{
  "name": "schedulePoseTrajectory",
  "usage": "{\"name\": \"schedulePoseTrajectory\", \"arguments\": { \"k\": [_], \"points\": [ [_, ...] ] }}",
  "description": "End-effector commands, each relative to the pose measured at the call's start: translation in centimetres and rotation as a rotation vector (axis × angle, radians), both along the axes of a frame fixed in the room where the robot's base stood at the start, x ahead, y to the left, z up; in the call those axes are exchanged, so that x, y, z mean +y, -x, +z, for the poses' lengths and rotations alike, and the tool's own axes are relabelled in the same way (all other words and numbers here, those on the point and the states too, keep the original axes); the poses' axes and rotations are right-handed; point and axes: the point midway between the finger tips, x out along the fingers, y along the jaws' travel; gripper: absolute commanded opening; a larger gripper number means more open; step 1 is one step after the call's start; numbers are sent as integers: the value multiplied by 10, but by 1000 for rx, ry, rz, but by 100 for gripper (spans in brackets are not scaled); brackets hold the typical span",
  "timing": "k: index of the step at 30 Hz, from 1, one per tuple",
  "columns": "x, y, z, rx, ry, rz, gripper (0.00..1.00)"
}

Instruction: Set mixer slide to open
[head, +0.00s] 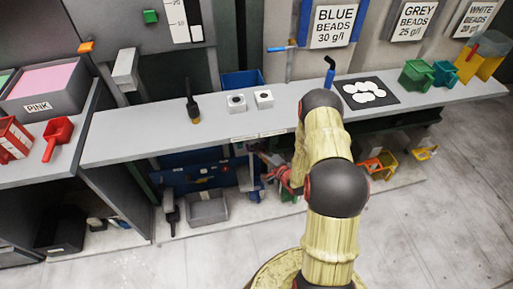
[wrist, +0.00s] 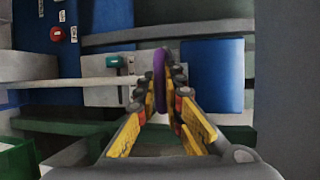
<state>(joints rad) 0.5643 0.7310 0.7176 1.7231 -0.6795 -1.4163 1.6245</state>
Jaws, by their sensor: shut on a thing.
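My gripper (wrist: 164,85) is in the middle of the wrist view, its yellow fingers shut on a purple upright handle (wrist: 159,66). The handle stands out in front of a grey plate and a pale horizontal bar (wrist: 58,83). I cannot read a label that marks it as the mixer slide. In the head view my gripper (head: 274,170) reaches under the bench, close to the right end of a blue panel (head: 200,180). The handle is too small or hidden to make out there.
A teal knob (wrist: 115,62) on the grey plate is just left of the handle. A red button (wrist: 56,34) is further left, and a blue panel (wrist: 212,75) is at right. In the head view the bench top (head: 140,142) runs above my gripper. A grey bin (head: 208,208) stands below.

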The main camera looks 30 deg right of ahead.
Motion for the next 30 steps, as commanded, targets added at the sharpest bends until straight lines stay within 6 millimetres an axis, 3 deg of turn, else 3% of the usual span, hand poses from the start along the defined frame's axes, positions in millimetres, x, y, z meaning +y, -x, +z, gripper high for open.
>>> {"name": "schedulePoseTrajectory", "arguments": {
  "k": [1,2,11,23,30],
  "points": [
    [2,4,-3,8,-4,1,0],
    [2,4,-4,8,-4,1,11],
    [1,2,-2,5,-4,1,28],
    [0,7,-1,4,-3,0,29],
    [-6,47,7,6,-4,-4,29]
  ]
}}
